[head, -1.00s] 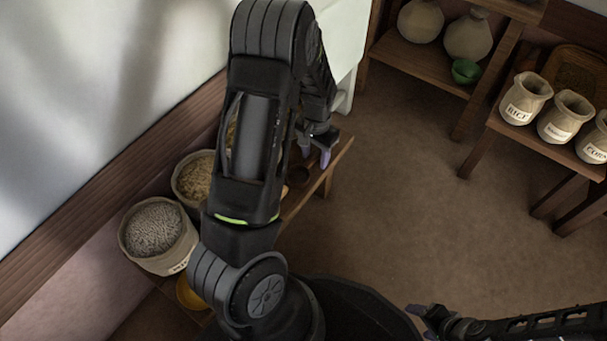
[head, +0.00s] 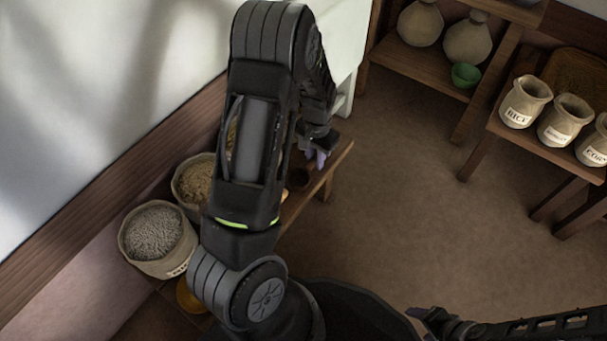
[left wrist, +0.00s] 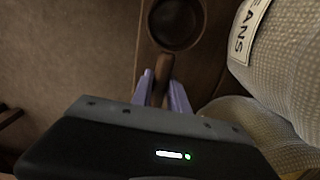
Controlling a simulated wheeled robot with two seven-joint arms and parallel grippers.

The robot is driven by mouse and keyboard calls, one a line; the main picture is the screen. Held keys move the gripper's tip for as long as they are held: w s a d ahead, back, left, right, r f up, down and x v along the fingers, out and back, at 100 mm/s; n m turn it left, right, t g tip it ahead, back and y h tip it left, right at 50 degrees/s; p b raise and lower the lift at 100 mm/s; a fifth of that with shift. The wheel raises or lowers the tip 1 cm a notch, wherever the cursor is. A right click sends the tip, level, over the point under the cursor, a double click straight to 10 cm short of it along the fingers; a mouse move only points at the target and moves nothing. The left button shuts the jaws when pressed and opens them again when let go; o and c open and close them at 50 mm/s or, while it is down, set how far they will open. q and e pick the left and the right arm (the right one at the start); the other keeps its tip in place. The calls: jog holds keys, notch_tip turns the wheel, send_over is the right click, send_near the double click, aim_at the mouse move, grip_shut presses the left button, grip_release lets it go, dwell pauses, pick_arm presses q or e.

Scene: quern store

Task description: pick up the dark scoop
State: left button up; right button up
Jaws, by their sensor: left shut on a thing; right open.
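The dark scoop shows in the left wrist view as a round dark bowl (left wrist: 177,22) with a brown handle running down between my fingers. My left gripper (left wrist: 162,84) is shut on that handle, with a purple finger on each side. In the head view my left gripper (head: 318,157) is over the low wooden bench, and the scoop's dark bowl (head: 299,178) shows beside it, partly behind my arm. I cannot tell whether the scoop still touches the bench. My right gripper (head: 425,318) is at the bottom edge, open and away from the scoop.
Several sacks stand along the bench (head: 318,187), including a grey-filled one (head: 155,236) and one with pale grain (head: 196,180). A sack marked "ANS" (left wrist: 285,60) is close right of the scoop. The middle floor is clear.

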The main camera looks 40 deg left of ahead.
aim_at(315, 158)
pick_arm(q)
grip_shut()
notch_tip(315, 158, up, 10)
jog(key=p, duration=0.4)
dwell(0.3)
dwell(0.5)
jog(key=w+d+r, duration=0.4)
jog(key=d+r, duration=0.5)
jog(key=r, duration=0.1)
jog(key=w+d+r, duration=0.5)
jog(key=d+r, duration=0.4)
jog(key=r, duration=0.2)
jog(key=shift+d+r+m, duration=0.15)
jog(key=shift+d+m, duration=0.25)
